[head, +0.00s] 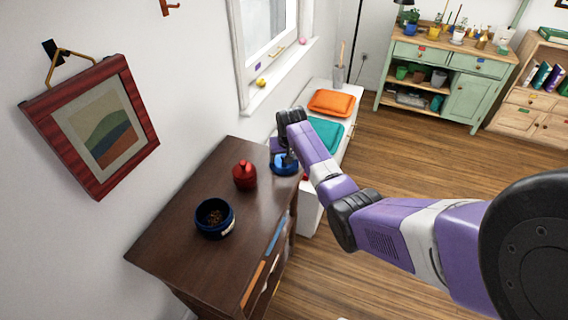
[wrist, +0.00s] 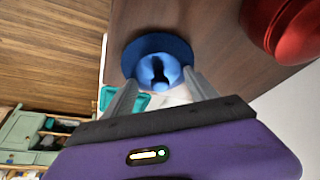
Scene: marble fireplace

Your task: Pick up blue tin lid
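The blue tin lid (head: 283,167) lies at the far end of the dark wooden cabinet top, partly hidden by my gripper. In the wrist view the lid (wrist: 180,47) is a round blue disc with a raised knob, with a dark patch on the knob. My gripper (head: 287,159) is over the lid, pointing down. In the wrist view its two grey fingers (wrist: 161,78) are apart, one on each side of the knob. I cannot tell whether the fingertips touch it.
A red lidded jar (head: 245,176) stands close beside the lid, and also shows in the wrist view (wrist: 285,30). A dark blue open tin (head: 215,218) with brown contents stands nearer on the cabinet top (head: 180,247). Orange (head: 333,103) and teal (head: 326,134) cushions lie beyond.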

